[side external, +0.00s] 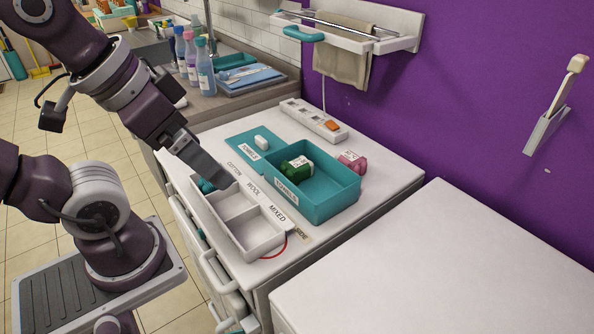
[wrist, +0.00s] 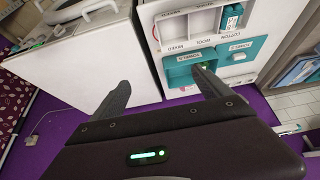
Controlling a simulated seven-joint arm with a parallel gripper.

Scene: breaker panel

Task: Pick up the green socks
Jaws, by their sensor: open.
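The green socks (side external: 297,169) are a rolled bundle with a white label. They lie inside the teal bin (side external: 335,203) marked TOWELS, at its left end. In the wrist view the teal bin (wrist: 178,76) shows beyond the fingers, and only a small bit of green (wrist: 205,67) shows by the right fingertip. My gripper (side external: 217,180) is over the far end of the white divided tray, left of the bin and apart from the socks. In the wrist view my gripper (wrist: 160,84) has its fingers wide apart, with nothing between them.
The white tray (side external: 262,244) has compartments labelled COTTON, WOOL and MIXED; a teal item (side external: 205,186) sits in its far one. A teal lid (side external: 243,139) bears a white block (side external: 262,142). A pink bundle (side external: 352,161) lies behind the bin. A power strip (side external: 313,120) lies near the wall.

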